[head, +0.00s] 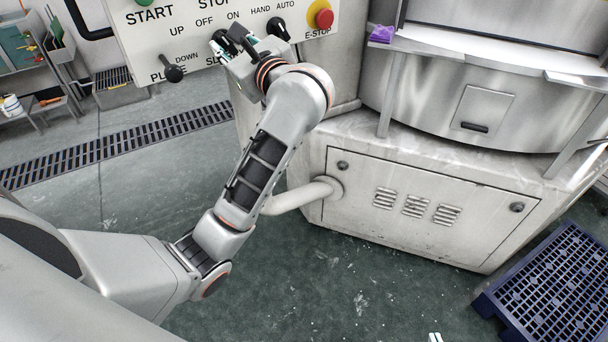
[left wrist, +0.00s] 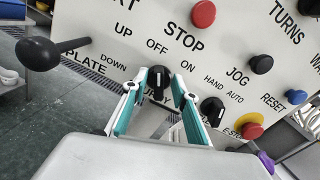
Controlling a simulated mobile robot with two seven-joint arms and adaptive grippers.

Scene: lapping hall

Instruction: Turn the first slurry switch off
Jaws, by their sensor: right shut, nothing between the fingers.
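The slurry switch (left wrist: 158,82) is a black rotary knob with a white mark, below the OFF and ON labels on the white control panel (left wrist: 100,28). I cannot tell for sure which label its mark points to. My left gripper (left wrist: 155,92) is open, with its teal-lined fingers on either side of the knob and visible gaps between. In the head view my left gripper (head: 229,47) is at the panel and partly covers the knob and its lower label. My right gripper (head: 435,338) shows only as small pale fingertips at the bottom edge, shut and empty.
A HAND/AUTO knob (head: 279,28) and a red E-STOP (head: 324,18) sit to the right of the switch. A black PLATE lever (head: 173,73) sticks out to the left. The machine cabinet (head: 420,200) stands below right; a blue pallet (head: 550,290) lies on the floor.

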